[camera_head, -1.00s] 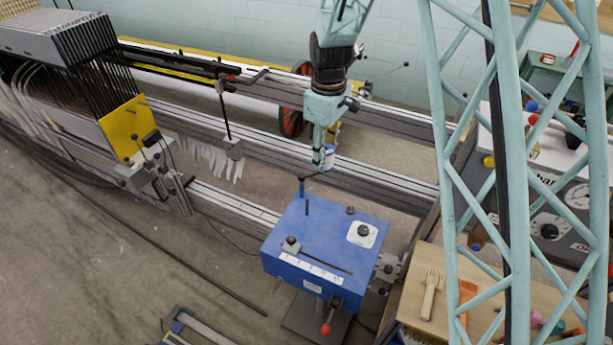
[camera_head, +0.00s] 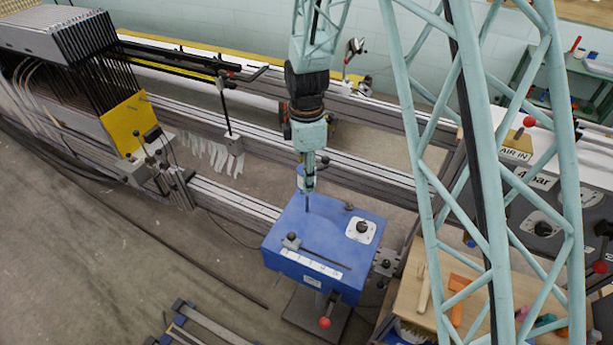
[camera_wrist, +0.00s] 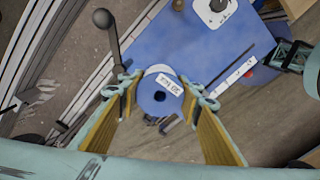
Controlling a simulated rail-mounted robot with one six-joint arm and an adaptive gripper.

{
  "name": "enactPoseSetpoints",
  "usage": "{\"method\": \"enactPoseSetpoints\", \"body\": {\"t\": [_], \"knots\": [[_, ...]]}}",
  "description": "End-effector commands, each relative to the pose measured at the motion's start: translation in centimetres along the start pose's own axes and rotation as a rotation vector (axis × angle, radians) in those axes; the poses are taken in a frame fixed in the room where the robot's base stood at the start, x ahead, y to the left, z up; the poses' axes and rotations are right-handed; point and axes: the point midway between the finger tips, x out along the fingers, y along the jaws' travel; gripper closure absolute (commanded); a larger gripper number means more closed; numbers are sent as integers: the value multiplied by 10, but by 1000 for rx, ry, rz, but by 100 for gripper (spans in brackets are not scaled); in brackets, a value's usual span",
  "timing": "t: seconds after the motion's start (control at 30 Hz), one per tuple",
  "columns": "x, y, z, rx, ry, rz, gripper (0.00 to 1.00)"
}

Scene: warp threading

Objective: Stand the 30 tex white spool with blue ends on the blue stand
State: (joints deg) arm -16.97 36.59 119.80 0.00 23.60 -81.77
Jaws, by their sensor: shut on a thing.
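The spool (camera_wrist: 160,98) is between my gripper's fingers in the wrist view. Its blue end with a dark centre hole and a white label faces the camera, and a white rim shows behind it. The label is rotated and seems to read "30 TEX". My gripper (camera_wrist: 161,97) is shut on the spool. In the head view my gripper (camera_head: 309,186) is at the back left edge of the blue stand (camera_head: 325,235), and the spool (camera_head: 301,172) is partly hidden by it. A thin dark blue post (camera_head: 307,203) rises at that edge. I cannot tell whether the spool touches it.
A dark lever with a ball end (camera_wrist: 104,22) is close to the left finger in the wrist view. A wooden bench with tools (camera_head: 430,300) is at right.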

Motion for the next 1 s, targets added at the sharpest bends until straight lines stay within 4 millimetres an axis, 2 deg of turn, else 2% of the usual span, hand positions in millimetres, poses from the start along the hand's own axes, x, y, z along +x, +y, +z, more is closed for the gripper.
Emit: {"method": "enactPoseSetpoints", "body": {"t": [0.47, 1.0], "knots": [[3, 0, 0, 2, 0, 0, 79], [26, 0, 0, 3, 0, -1, 79]]}}
